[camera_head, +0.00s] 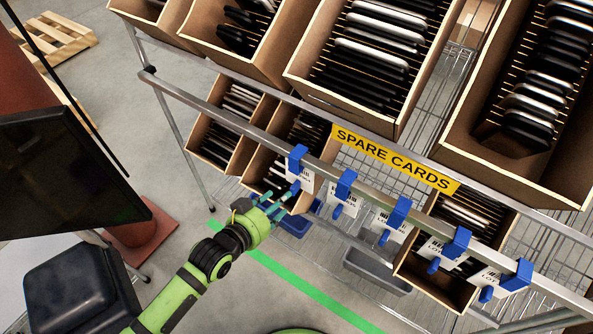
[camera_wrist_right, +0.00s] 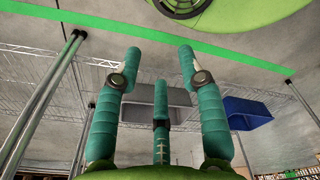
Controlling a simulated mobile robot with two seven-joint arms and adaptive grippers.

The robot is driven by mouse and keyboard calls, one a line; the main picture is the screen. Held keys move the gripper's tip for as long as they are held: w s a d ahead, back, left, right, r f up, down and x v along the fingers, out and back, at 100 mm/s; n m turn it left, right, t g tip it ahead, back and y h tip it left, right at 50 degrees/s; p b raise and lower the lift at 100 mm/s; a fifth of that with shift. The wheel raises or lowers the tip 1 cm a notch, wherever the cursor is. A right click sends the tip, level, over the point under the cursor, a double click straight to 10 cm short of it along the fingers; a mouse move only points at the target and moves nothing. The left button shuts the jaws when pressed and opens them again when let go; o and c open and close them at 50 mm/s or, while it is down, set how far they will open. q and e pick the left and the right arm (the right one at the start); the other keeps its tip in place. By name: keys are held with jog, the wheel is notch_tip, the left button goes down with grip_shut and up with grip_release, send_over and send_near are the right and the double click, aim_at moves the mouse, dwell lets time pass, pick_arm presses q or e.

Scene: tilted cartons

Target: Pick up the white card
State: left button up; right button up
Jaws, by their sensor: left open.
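Several white cards hang in a row from blue clips on the front rail of the shelf, below the yellow SPARE CARDS sign (camera_head: 395,160). The leftmost white card (camera_head: 307,181) hangs from its blue clip (camera_head: 297,158). My left gripper (camera_head: 281,197) is open, its teal fingers just left of and below that card; I cannot tell whether a fingertip touches it. The other cards, such as the second white card (camera_head: 351,201), hang further right. In the right wrist view my right gripper (camera_wrist_right: 160,62) is open, with nothing between its fingers.
Tilted cartons (camera_head: 405,112) of dark and light devices fill the wire shelf above and below the metal rail (camera_head: 225,118). A grey bin (camera_head: 376,269) and a blue bin (camera_head: 296,225) sit lower. A black screen (camera_head: 65,175) stands left. Floor with a green stripe (camera_head: 315,291) lies in front.

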aim_at(293, 192)
pick_arm(q)
jog(key=shift+w+d+f, duration=0.2)
jog(key=shift+w+d, duration=0.25)
jog(key=shift+d, duration=0.25)
jog(key=shift+p+x, duration=0.4)
jog(key=shift+x, duration=1.85)
jog(key=shift+f, duration=0.1)
grip_shut()
